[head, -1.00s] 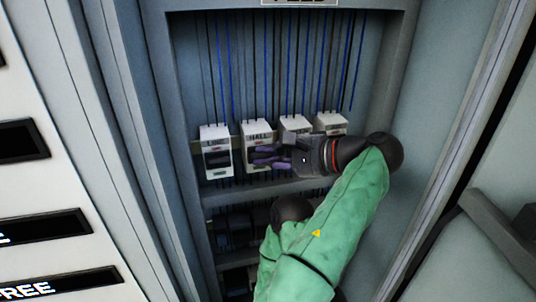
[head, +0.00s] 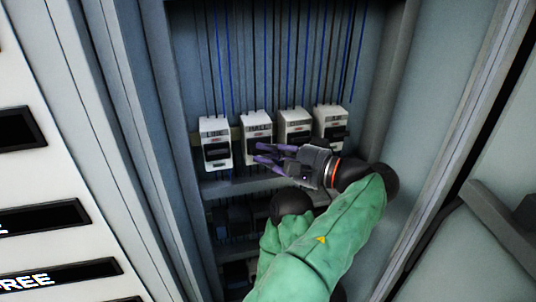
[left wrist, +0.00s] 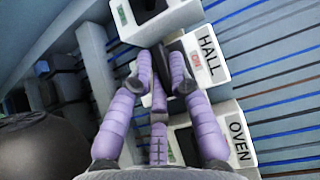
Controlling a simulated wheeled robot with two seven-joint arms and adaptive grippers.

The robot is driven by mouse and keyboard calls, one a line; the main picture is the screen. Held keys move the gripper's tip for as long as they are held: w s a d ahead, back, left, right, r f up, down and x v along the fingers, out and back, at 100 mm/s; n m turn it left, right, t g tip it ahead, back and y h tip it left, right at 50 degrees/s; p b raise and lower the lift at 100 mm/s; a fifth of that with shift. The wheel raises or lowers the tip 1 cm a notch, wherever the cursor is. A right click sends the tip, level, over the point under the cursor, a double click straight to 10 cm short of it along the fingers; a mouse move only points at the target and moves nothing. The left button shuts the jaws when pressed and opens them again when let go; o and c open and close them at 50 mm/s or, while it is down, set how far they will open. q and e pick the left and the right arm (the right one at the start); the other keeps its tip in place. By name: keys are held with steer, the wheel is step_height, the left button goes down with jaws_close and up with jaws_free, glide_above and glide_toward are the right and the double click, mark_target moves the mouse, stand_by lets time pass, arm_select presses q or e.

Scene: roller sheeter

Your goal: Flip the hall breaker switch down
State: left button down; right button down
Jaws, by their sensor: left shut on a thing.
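The hall breaker (head: 257,120) is a white block labelled HALL, second from the left in a row on the panel. It also shows in the left wrist view (left wrist: 222,42), with a small red mark below its label. My left gripper (head: 268,153), with purple fingers, is at the lower front of this breaker. In the left wrist view its fingers (left wrist: 157,72) are around the dark switch (left wrist: 181,76) of the hall breaker and partly hide it. The switch's exact position cannot be told. My right gripper is not in view.
A white breaker (head: 215,128) stands to the left; the oven breaker (left wrist: 226,140) and another white breaker (head: 331,120) stand to the right. Blue and dark wires run above. A lower row of dark breakers (head: 235,216) is below. Cabinet walls close in both sides.

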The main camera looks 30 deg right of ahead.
arm_select(q)
steer(key=shift+f+n+t+y, duration=0.5)
steer(key=shift+f+n, duration=0.05)
steer(key=shift+n, duration=0.15)
